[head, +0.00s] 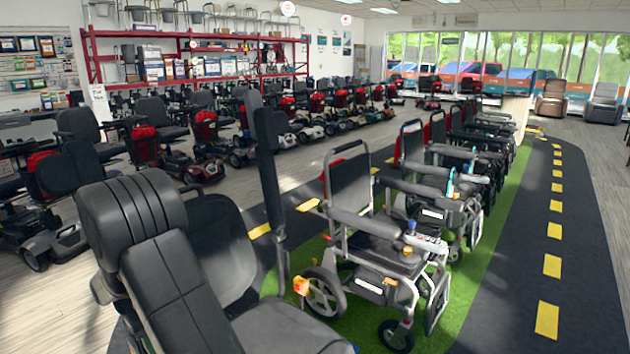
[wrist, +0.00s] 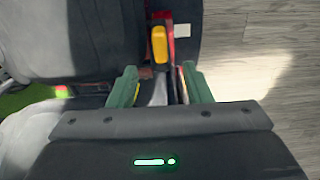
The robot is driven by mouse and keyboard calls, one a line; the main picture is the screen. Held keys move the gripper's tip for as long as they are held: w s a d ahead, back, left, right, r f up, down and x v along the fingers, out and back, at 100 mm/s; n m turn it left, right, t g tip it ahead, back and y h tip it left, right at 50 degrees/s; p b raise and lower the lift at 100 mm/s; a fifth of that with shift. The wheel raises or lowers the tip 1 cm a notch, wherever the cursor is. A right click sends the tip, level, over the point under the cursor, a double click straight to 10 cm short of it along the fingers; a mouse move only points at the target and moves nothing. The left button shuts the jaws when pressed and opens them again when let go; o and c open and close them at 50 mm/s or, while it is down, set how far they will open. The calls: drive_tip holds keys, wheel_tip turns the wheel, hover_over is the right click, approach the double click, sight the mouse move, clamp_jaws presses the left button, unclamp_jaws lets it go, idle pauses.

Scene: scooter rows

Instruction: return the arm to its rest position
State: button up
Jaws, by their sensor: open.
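My gripper (wrist: 160,86) shows in the wrist view as two green fingers set apart, pointing up the picture. Nothing is clamped between them. Behind the gap are a yellow piece (wrist: 159,44), a red strip and a grey part; I cannot tell whether any of them touches a finger. Dark upholstery (wrist: 95,40) fills the upper left beyond the fingers. I cannot make out the gripper in the head view. The arm's overall pose is not clear from these frames.
A large dark padded seat (head: 215,245) stands close at front left in the head view. A wheelchair (head: 365,225) heads a row on green turf (head: 495,215). Scooters (head: 200,145) line the left. The dark lane (head: 580,235) with yellow dashes at right is clear.

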wheel_tip(320, 180, down, 9)
drive_tip(key=shift+f+b, duration=0.2)
drive_tip(key=shift+b, duration=0.45)
drive_tip(key=shift+r+p, duration=0.1)
drive_tip(key=shift+p, duration=0.3)
wheel_tip(320, 180, up, 5)
drive_tip(key=p, duration=0.3)
drive_tip(key=shift+r+p, duration=0.15)
drive_tip(key=shift+p, duration=0.2)
drive_tip(key=w+d+r+m, duration=0.1)
drive_tip(key=w+d+m, duration=0.1)
drive_tip(key=w+d, duration=0.2)
drive_tip(key=w+d+r+m+b, duration=0.1)
drive_tip(key=w+d, duration=0.3)
drive_tip(key=d, duration=0.7)
drive_tip(key=shift+w+d+r+m, duration=0.25)
drive_tip(key=shift+r+m, duration=0.3)
drive_tip(key=shift+m, duration=0.15)
drive_tip(key=shift+d, duration=0.1)
